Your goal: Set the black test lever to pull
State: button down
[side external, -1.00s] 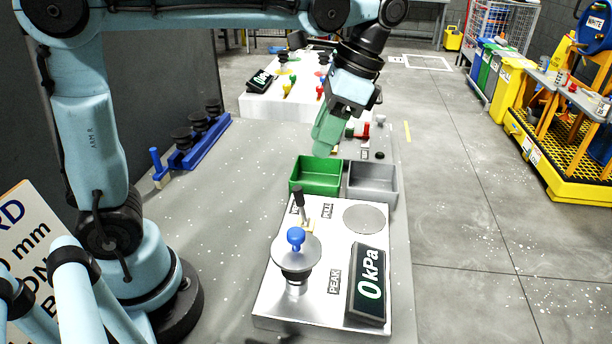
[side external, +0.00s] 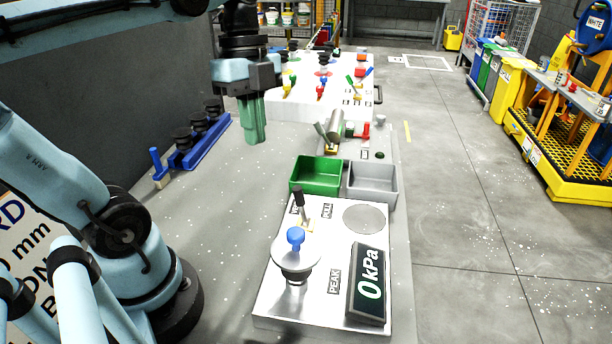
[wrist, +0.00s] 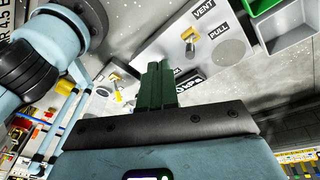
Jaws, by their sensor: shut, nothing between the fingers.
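The black test lever (side external: 299,200) stands on a yellow base on the white test panel (side external: 262,312). It leans slightly left, towards the VENT label, away from the PULL label (side external: 327,211). In the wrist view the lever's yellow base (wrist: 190,46) shows near the VENT label (wrist: 203,10) and the PULL label (wrist: 218,32); the lever's own tilt is hard to read there. My gripper (side external: 254,140) has green fingers, shut and empty. It hangs fingers down in the air, up and left of the lever and apart from it. The fingers also show in the wrist view (wrist: 157,66).
A blue-knobbed control with a grey disc (side external: 295,240) stands just in front of the lever. A 0 kPa display (side external: 369,285) is on the panel's right. Green (side external: 317,177) and grey (side external: 373,182) bins stand behind. A blue rack (side external: 195,148) is at left.

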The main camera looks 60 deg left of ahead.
jog(key=s+a+f+m+t, duration=0.1)
jog(key=s+m+t, duration=0.2)
jog(key=s+m, duration=0.1)
jog(key=m+t, duration=0.2)
jog(key=m, duration=0.2)
send_near(301, 205)
jog(key=shift+h, duration=0.4)
jog(key=shift+w+a+f, duration=0.15)
jog(key=shift+f, duration=0.85)
jog(key=shift+w+a+f, duration=0.15)
jog(key=shift+a+f, duration=0.05)
jog(key=shift+f, duration=0.75)
jog(key=shift+w+a+f, duration=0.15)
jog(key=shift+w+f, duration=0.05)
jog(key=shift+f, duration=0.8)
jog(key=shift+d, duration=0.1)
jog(key=shift+w+d+r+g+y, duration=0.1)
jog(key=shift+w+r+g+y, duration=0.1)
jog(key=shift+g+y, duration=0.1)
